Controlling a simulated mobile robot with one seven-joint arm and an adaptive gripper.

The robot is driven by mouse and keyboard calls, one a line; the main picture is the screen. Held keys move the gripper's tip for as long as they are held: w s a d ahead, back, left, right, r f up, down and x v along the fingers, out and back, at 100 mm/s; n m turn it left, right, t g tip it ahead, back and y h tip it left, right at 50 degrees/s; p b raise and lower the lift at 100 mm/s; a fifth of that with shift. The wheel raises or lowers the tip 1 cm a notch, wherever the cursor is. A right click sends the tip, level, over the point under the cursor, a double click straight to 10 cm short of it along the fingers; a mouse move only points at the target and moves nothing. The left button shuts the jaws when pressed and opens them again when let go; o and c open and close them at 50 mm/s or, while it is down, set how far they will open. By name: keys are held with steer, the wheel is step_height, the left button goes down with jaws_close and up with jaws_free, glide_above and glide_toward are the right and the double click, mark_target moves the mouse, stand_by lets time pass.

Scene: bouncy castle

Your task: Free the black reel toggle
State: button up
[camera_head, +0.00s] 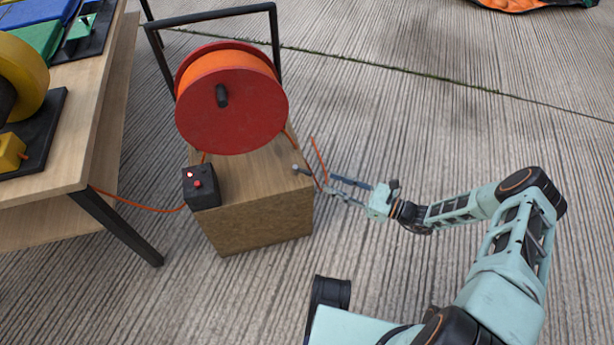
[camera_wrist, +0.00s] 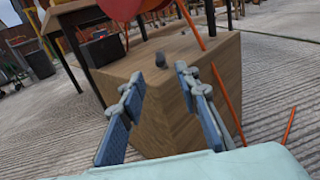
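A red reel (camera_head: 232,105) wound with orange cord stands in a black frame on a wooden box (camera_head: 250,225). A black knob (camera_head: 222,96) sits on the reel's face. A small dark peg (camera_head: 295,169) stands near the box top's right edge, and it also shows in the wrist view (camera_wrist: 161,60). I cannot tell whether the knob or the peg is the toggle. My gripper (camera_head: 322,182) is at the box's right side. In the wrist view my gripper (camera_wrist: 159,76) is open and empty, its fingers apart, with the peg beyond the gap between them.
A black control box (camera_head: 201,186) with red buttons stands at the wooden box's left corner. Orange cord (camera_wrist: 228,97) runs down beside my right finger. A wooden table (camera_head: 108,100) is at left. The concrete floor at right is clear.

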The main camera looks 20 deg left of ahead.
mark_target(305, 171)
steer(key=b+x, duration=0.2)
steer(key=x, duration=0.8)
steer(key=shift+a, duration=0.2)
jaws_close()
